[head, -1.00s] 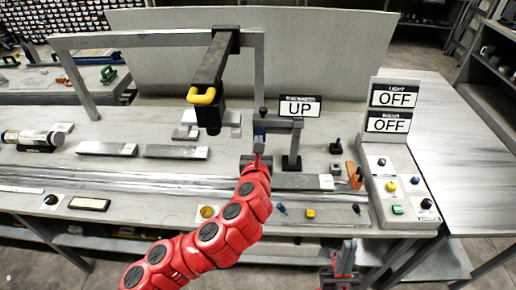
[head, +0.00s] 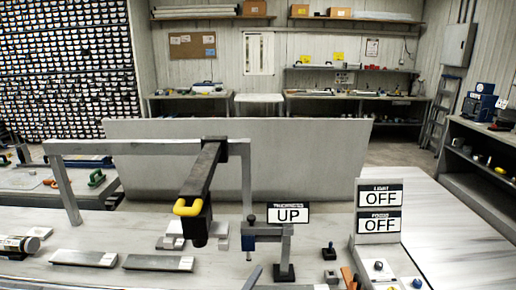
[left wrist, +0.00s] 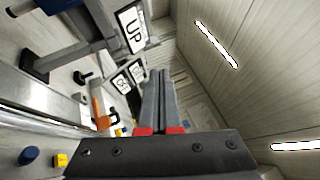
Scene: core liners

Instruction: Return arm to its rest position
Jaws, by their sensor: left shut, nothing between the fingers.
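My left gripper shows in the head view only as a grey finger tip (head: 252,278) at the bottom edge, left of the small stand with the UP sign (head: 288,213). In the left wrist view my left gripper (left wrist: 160,74) has its two grey fingers lying together, shut, with nothing between them. They point up toward the room's far side and touch nothing that I can see. The rest of my left arm is below the head view. My right gripper is in neither current view.
A grey frame with a black arm and yellow handle (head: 187,208) stands over the bench. Core pieces (head: 158,262) lie at left. A panel with two OFF signs (head: 380,221) stands at right, also seen in the wrist view (left wrist: 120,82). A grey board (head: 320,160) stands behind.

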